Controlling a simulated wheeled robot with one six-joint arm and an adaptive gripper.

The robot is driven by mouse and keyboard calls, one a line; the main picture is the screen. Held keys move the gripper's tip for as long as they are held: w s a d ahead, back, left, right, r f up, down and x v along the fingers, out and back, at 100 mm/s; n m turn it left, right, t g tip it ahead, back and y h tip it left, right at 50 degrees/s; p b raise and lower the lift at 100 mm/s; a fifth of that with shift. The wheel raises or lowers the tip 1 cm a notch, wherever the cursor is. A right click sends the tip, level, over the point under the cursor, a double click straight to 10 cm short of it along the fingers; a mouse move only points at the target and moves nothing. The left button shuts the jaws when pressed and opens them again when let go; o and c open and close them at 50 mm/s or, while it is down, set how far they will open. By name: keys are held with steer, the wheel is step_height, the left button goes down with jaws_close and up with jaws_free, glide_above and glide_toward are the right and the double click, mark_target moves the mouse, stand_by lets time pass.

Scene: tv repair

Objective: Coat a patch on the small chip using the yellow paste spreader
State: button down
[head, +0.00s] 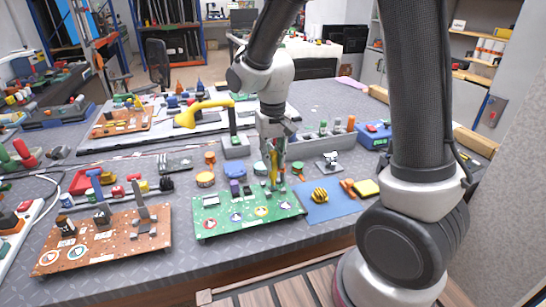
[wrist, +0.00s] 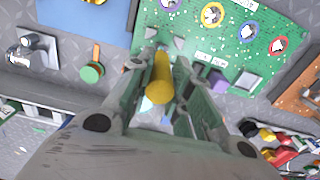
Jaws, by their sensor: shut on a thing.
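My gripper (head: 274,170) is shut on the yellow paste spreader. The spreader's yellow handle (wrist: 160,82) shows between the fingers in the wrist view, pointing towards the green circuit board (wrist: 205,48). Its tip is hard to make out there. In the head view the fingers hide most of it. The gripper is over the back right part of the green board (head: 205,228). In the wrist view, small grey chips (wrist: 179,42) lie close to the spreader's far end, and a larger grey chip (wrist: 248,80) lies farther right. I cannot tell whether the spreader touches a chip.
A purple block (wrist: 217,82) stands on the board near the fingers. A blue mat (head: 330,207) with a striped yellow item (head: 320,195) lies right of the board. A brown board (head: 105,240) with parts is at the left. Orange-topped containers (head: 205,179) stand behind the board.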

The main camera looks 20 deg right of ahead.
steer(key=shift+d, duration=0.35)
steer(key=shift+a, duration=0.1)
steer(key=shift+a, duration=0.6)
steer(key=shift+d, duration=0.7)
steer(key=shift+a, duration=0.1)
steer(key=shift+a, duration=0.6)
